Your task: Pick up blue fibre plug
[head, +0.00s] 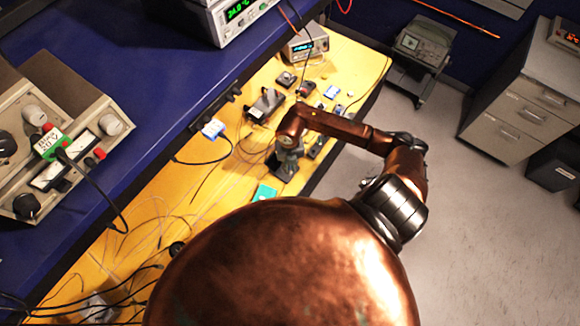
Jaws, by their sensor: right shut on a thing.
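My right arm is copper-coloured and reaches over the yellow bench top. Its dark gripper (284,168) points down at the bench, near its right edge. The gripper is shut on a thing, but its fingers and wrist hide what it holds. I cannot make out the blue fibre plug for certain. A small blue and white item (213,128) lies on the bench to the left of the gripper, and another blue item (331,92) lies further back. My left gripper is not in view.
A teal piece (264,193) lies just in front of the gripper. A grey device (266,104) and a small meter (305,43) stand further back. Loose black cables (125,268) cover the near bench. A blue shelf (150,110) with instruments runs along the left.

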